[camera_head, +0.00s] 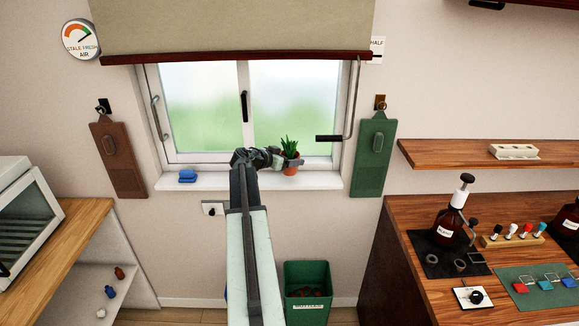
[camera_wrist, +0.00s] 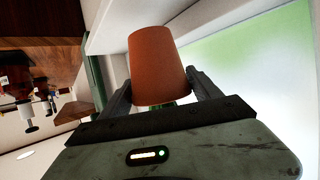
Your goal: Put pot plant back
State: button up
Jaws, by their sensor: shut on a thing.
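The pot plant (camera_head: 291,168) is a small terracotta pot with spiky green leaves. In the head view it shows upright in front of the right window pane, over the window sill (camera_head: 225,182). I cannot tell whether its base touches the sill. My gripper (camera_head: 282,160) reaches it from the left and is shut on it. In the wrist view the orange pot (camera_wrist: 158,55) sits between the two fingers of my gripper (camera_wrist: 158,82). The leaves are mostly hidden there.
A green board (camera_head: 375,158) hangs right of the window. A green bin (camera_head: 307,276) stands below. The sill's middle is clear.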

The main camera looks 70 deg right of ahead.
jog(key=shift+d+f+b, duration=0.2)
jog(key=shift+f+b, duration=0.8)
jog(key=shift+b, duration=0.05)
jog(key=shift+d+f+b, duration=0.15)
jog(key=shift+f+b, duration=0.85)
jog(key=o, duration=1.7)
jog(key=shift+r, duration=0.1)
jog(key=shift+r, duration=0.1)
jog(key=p+v, duration=0.5)
jog(key=v, duration=0.7)
